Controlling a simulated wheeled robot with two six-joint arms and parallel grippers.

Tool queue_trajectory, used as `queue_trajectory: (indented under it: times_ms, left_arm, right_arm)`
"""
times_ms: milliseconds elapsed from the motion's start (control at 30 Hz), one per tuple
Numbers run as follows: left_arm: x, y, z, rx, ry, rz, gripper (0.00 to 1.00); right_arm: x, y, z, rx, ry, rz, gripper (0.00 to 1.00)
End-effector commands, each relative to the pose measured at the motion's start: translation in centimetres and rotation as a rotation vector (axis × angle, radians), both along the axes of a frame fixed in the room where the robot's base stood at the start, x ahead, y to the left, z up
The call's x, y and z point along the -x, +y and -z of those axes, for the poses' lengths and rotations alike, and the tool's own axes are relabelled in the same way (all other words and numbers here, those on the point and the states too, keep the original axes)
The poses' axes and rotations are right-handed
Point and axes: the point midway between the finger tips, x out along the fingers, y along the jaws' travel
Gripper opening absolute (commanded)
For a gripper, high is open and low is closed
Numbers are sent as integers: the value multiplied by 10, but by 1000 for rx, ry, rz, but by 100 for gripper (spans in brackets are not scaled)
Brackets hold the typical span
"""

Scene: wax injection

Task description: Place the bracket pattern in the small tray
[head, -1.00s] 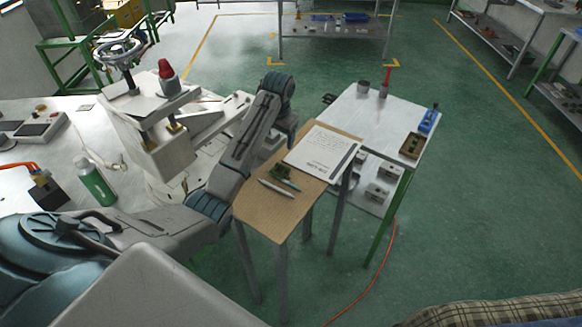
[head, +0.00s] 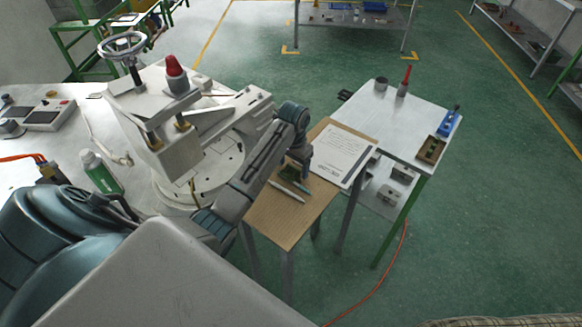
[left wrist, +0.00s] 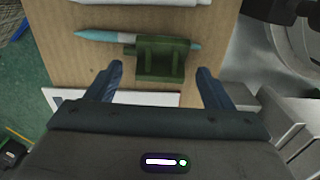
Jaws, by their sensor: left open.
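The green bracket pattern (left wrist: 163,62) lies on the brown board top of the small stand (head: 285,228). In the left wrist view it sits between the two spread fingers of my left gripper (left wrist: 161,75), with gaps on both sides. In the head view my left gripper (head: 297,168) is low over the board and mostly hides the bracket. My left gripper is open and empty. A small brown tray (head: 431,150) stands at the right front corner of the metal table. My right gripper is not in view.
A pen (head: 287,191) lies beside the bracket. A white sheet (head: 338,153) lies behind it. A blue item (head: 449,122), a grey cup (head: 381,85) and a red-tipped item (head: 404,82) stand on the metal table (head: 400,122). The wax machine (head: 170,145) is at left.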

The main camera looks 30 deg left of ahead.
Motion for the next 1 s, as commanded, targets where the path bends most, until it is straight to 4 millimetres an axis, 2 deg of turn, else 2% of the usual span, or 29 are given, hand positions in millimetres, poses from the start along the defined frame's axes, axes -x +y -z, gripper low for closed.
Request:
queue_trajectory:
  times_ms: [267,367,500,600,867,1000]
  left_arm:
    - [3,-2,5,0,-2,0,75]
    - [3,-2,5,0,-1,0,59]
    - [3,-2,5,0,-1,0,31]
    - [3,-2,5,0,-1,0,23]
    - [3,-1,5,0,1,0,23]
    - [-2,1,-1,0,1,-1,23]
  right_arm:
    - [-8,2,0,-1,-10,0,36]
    - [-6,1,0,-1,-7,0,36]
    - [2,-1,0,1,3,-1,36]
    - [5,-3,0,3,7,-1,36]
    - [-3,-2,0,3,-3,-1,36]
    - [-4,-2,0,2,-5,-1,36]
